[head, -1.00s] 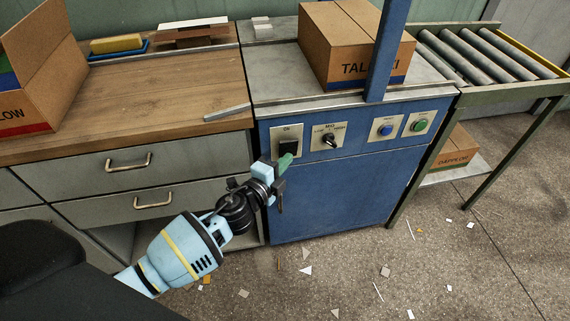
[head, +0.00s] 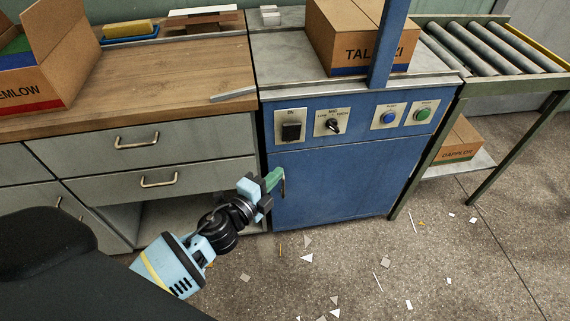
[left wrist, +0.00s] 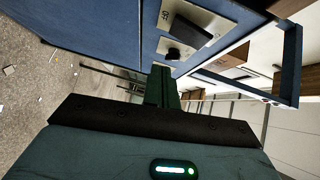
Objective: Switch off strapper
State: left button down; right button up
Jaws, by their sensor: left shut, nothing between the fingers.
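The strapper (head: 345,185) is a blue cabinet with a control panel along its upper front. At the panel's left is a black rocker switch (head: 291,131) on a pale plate marked ON. I cannot tell which way it is tipped. My left gripper (head: 273,179) is shut and empty, below and slightly left of that switch, apart from it. In the left wrist view the green fingers (left wrist: 163,86) are together, and a black switch (left wrist: 174,52) on a pale plate shows beyond their tips. My right gripper is not in view.
The panel also has a rotary selector (head: 333,126), a blue button (head: 388,118) and a green button (head: 423,115). A carton (head: 345,45) sits on the strapper behind a blue post (head: 388,50). A wooden-topped bench (head: 190,65) adjoins left; a roller conveyor (head: 480,58) stands right.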

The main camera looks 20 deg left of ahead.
pick_arm(q)
jog(key=shift+f+v, duration=0.2)
jog(key=shift+v, duration=0.65)
jog(key=shift+f+v, duration=0.15)
jog(key=shift+v, duration=0.7)
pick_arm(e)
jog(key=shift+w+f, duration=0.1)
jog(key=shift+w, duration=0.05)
